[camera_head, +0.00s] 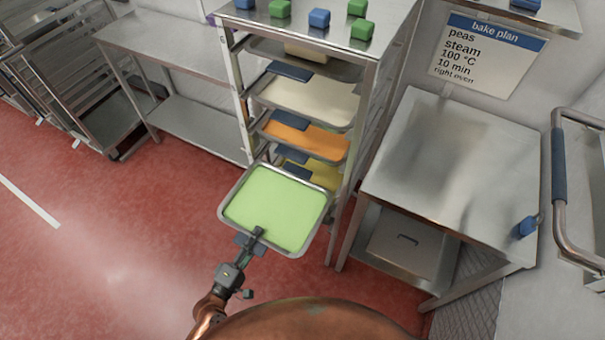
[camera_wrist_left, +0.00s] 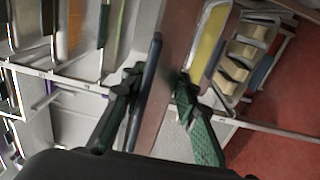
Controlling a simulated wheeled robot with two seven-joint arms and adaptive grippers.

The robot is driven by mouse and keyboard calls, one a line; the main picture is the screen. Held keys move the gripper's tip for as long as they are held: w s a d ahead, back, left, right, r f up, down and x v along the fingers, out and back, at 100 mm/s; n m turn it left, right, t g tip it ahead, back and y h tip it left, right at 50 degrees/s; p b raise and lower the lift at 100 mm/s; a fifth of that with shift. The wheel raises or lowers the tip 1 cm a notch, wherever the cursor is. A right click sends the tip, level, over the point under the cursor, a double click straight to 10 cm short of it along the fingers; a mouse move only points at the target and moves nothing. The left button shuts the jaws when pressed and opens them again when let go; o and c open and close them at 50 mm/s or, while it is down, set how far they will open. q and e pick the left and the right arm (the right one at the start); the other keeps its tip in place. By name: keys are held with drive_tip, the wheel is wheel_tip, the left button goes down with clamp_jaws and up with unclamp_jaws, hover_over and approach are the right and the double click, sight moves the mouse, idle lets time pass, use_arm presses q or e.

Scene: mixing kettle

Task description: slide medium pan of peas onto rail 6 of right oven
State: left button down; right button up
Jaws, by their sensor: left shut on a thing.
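The pan of peas (camera_head: 278,207), a shallow steel tray filled with flat light green, is in front of the shelf rack in the head view. My left gripper (camera_head: 256,238) is shut on the near edge of the pan, where a dark blue grip sits. The pan looks roughly level and clear of the floor. In the left wrist view a dark blue bar (camera_wrist_left: 149,85) lies between the fingers of my left gripper (camera_wrist_left: 160,105). My right gripper is not in view. No oven rails show; the sign (camera_head: 490,47) reads peas, steam, 100 °C, 10 min, right oven.
The rack (camera_head: 362,95) holds trays with white, orange (camera_head: 305,138) and yellow contents, and green and blue blocks on top. A steel table (camera_head: 440,160) stands right of it. A large bar handle (camera_head: 558,165) is at the right edge. Red floor is clear at left.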

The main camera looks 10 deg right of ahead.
use_arm(q)
drive_tip(key=shift+r+b+v, duration=0.2)
drive_tip(key=shift+b+v, duration=0.05)
drive_tip(key=shift+v, duration=0.7)
drive_tip(key=shift+r+b+v, duration=0.2)
drive_tip(key=shift+b+v, duration=0.05)
drive_tip(key=shift+v, duration=0.7)
idle(0.8)
drive_tip(key=shift+s+a, duration=0.2)
drive_tip(key=shift+a, duration=0.05)
drive_tip(key=shift+b+v, duration=0.65)
drive_tip(key=shift+v, duration=1.05)
drive_tip(key=shift+r, duration=0.1)
drive_tip(key=shift+r+p, duration=0.1)
drive_tip(key=shift+p, duration=0.4)
idle(0.5)
